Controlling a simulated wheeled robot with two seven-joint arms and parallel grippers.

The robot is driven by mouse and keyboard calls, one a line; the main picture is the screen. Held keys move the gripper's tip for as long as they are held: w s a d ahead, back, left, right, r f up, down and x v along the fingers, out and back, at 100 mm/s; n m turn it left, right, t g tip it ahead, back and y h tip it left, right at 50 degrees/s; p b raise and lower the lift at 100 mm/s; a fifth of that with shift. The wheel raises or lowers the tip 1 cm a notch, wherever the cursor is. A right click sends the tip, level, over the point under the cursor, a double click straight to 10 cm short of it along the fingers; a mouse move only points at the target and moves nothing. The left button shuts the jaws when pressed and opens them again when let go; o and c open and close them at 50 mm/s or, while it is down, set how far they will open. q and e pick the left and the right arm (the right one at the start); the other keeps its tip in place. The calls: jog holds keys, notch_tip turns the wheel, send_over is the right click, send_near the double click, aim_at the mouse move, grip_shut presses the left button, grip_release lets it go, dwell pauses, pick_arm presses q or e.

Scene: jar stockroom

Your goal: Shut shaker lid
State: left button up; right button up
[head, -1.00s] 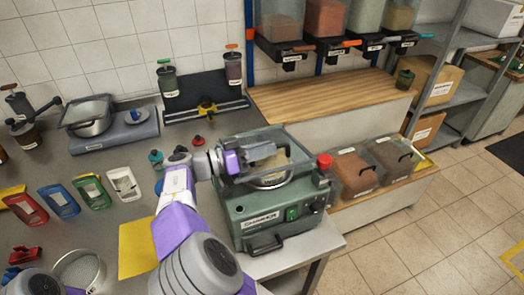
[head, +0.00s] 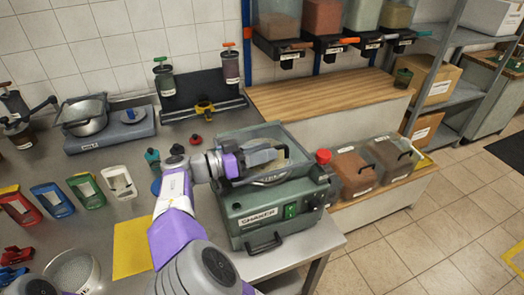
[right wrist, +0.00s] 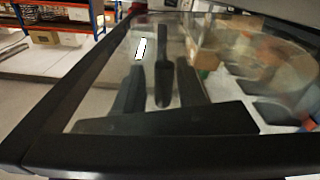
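The shaker (head: 275,210) is a green machine with a front handle and a red knob, at the front right of the steel table. Its lid (head: 297,143) is a clear pane in a dark frame over the top. The lid looks tilted, but how far it stands open is unclear. My right gripper (head: 266,158) is at the lid, overlapping its pane in the head view; contact and finger gap are unclear. In the right wrist view the lid's dark frame and pane (right wrist: 100,97) fill the picture, with dark finger-like shapes in the pane. My left gripper is out of view.
A yellow sheet (head: 130,248) and several coloured scoops lie left of the shaker. A round container (head: 72,268) stands at the front left. Clear bins (head: 352,172) stand on a wooden shelf to the right. A scale (head: 120,132) is at the back left.

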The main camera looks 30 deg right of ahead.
jog(key=shift+w, duration=0.1)
jog(key=a, duration=0.2)
jog(key=a+p, duration=0.1)
jog(key=a, duration=0.4)
jog(key=shift+w+a+p, duration=0.3)
